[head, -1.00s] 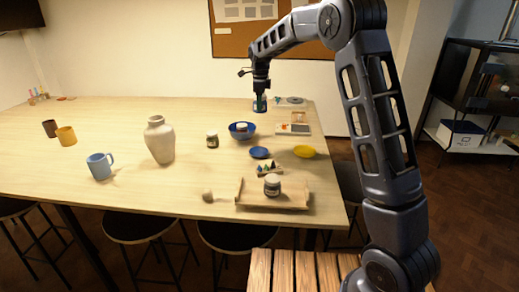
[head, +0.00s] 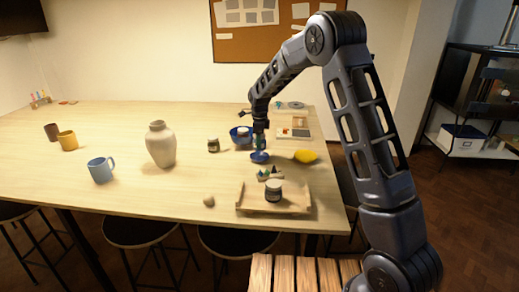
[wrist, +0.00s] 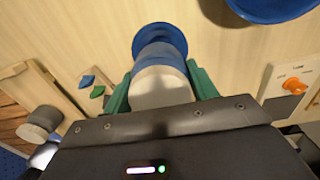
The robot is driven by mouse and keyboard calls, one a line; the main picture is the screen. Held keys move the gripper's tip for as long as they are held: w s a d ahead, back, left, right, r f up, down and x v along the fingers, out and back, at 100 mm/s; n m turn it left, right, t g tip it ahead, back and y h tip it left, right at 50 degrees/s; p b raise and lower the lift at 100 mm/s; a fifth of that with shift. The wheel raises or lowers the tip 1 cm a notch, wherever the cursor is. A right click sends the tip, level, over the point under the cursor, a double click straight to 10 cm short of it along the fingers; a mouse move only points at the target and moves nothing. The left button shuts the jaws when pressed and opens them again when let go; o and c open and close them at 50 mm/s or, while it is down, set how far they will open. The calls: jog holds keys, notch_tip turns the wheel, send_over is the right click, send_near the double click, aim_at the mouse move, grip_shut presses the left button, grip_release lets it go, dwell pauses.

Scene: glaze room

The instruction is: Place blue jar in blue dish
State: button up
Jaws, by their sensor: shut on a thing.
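My gripper (head: 260,137) is shut on the blue jar (wrist: 162,88), which has a pale grey lid. In the wrist view the jar sits between my two green fingers, lid toward the camera. The small round blue dish (wrist: 160,35) shows just beyond the jar and is partly hidden by it. In the head view the blue dish (head: 259,157) lies on the table directly below my gripper. The jar is mostly hidden there, and I cannot tell whether it touches the dish.
A larger blue bowl (head: 240,138) with something in it stands just behind left. A yellow dish (head: 306,156) lies to the right. Small coloured cones (head: 270,174) and a wooden tray (head: 250,207) with another jar (head: 273,191) are in front. A device with an orange knob (wrist: 295,86) is nearby.

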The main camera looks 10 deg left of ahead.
jog(key=shift+f, duration=2.2)
jog(key=shift+f, duration=0.45)
jog(key=o, duration=1.1)
jog(key=shift+r, duration=0.1)
